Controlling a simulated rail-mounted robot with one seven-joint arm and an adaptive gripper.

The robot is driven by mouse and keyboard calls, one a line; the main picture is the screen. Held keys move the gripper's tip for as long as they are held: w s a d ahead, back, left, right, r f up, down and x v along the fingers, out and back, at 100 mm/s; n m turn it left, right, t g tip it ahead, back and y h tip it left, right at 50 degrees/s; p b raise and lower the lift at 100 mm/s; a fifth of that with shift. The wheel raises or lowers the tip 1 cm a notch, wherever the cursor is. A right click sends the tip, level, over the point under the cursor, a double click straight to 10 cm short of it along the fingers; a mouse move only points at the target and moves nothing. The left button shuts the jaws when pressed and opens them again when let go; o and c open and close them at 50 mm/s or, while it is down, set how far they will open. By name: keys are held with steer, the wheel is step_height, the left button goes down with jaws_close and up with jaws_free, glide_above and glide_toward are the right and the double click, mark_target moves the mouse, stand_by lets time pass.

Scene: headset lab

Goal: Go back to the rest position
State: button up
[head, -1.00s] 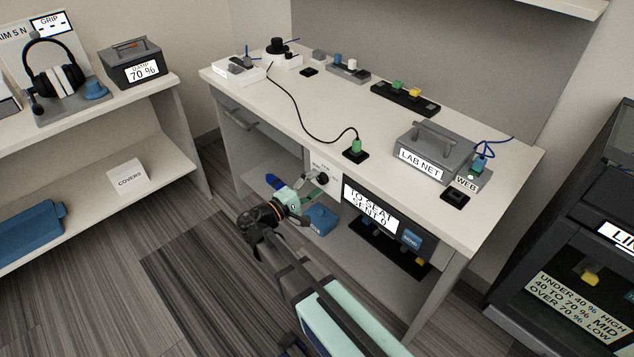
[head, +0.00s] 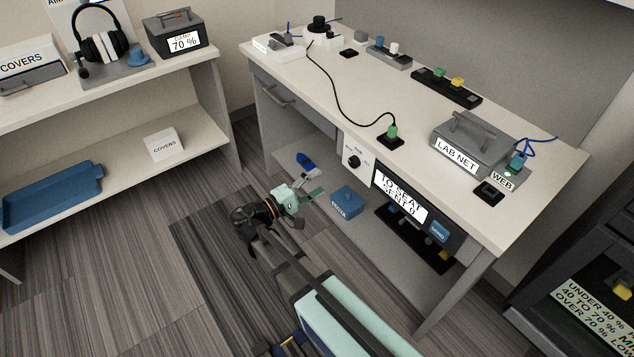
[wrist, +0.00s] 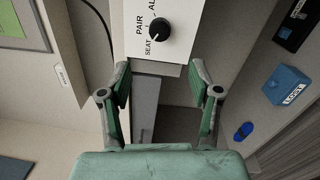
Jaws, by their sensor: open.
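My gripper (head: 312,197) is in front of the desk, below the desktop, open and empty in the head view. In the wrist view my gripper (wrist: 160,95) shows its two green-padded fingers apart with nothing between them. A white panel with a black knob (wrist: 158,29), marked PAIR and SEAT, lies ahead of the fingers. The same knob (head: 354,162) shows in the head view on the desk front, a short way beyond the gripper and apart from it.
The desktop (head: 330,110) holds a plugged green connector (head: 391,132) and a LAB NET box (head: 470,140). A blue box (head: 346,203) sits on the lower shelf near my gripper. A screen (head: 400,203) hangs under the desktop. The floor at left is open.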

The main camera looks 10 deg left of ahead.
steer(key=s+d+f+g+y, duration=0.2)
steer(key=s+d+f+g, duration=0.1)
steer(key=f, duration=0.6)
steer(key=s+d+f+g+y, duration=0.2)
steer(key=d+f+g, duration=0.15)
steer(key=f, duration=0.45)
steer(key=s+d+f+m+g+y, duration=0.3)
steer(key=s+d+f+g, duration=0.4)
steer(key=s+d+f, duration=0.7)
steer(key=s+d+f+m+g+y, duration=0.2)
steer(key=s+d+f+m, duration=0.1)
steer(key=s, duration=0.4)
steer(key=s+d+f+m+g+y, duration=0.2)
steer(key=s+f, duration=0.1)
steer(key=s, duration=0.3)
steer(key=s+d+f+m+g+y, duration=0.2)
steer(key=s+d+f+m, duration=0.1)
steer(key=s, duration=0.4)
step_height(320, 180, up, 13)
steer(key=p, duration=1.2)
steer(key=shift+w, duration=0.2)
steer(key=shift+f, duration=0.1)
